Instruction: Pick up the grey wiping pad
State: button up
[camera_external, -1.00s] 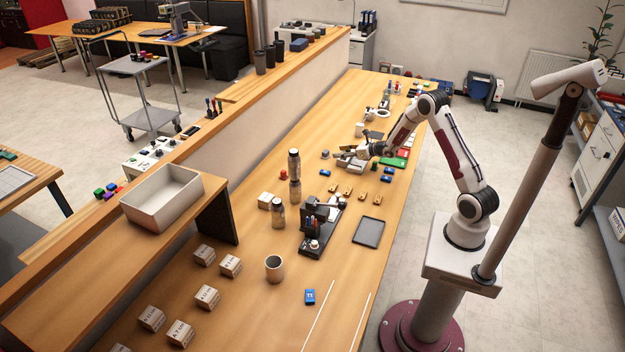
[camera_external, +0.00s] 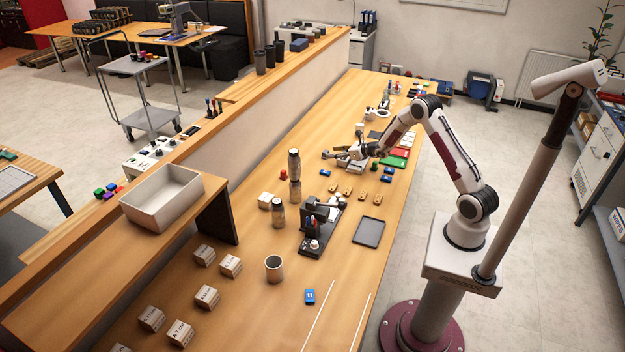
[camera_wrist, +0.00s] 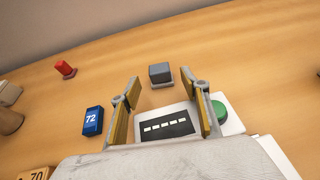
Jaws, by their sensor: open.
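A small dark grey block (camera_wrist: 161,73), which looks like the wiping pad, lies on the wooden table just beyond my fingertips in the wrist view. A paler grey edge shows beneath it. In the external view it is small and close to my fingers, so I cannot make it out clearly. My gripper (camera_wrist: 163,92) is open and empty, with one finger on each side of the view. The block lies ahead of the gap between the fingers, apart from both. In the external view my gripper (camera_external: 330,155) points left over the table.
Under my fingers is a white device (camera_wrist: 166,125) with a dark panel and a green button (camera_wrist: 219,111). A blue block marked 72 (camera_wrist: 92,120) lies to the left. A red piece (camera_wrist: 65,69) stands farther left. The table beyond the grey block is clear.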

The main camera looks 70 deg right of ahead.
aim_at(328, 152)
jog(key=shift+x, duration=1.75)
jog(key=c, duration=1.1)
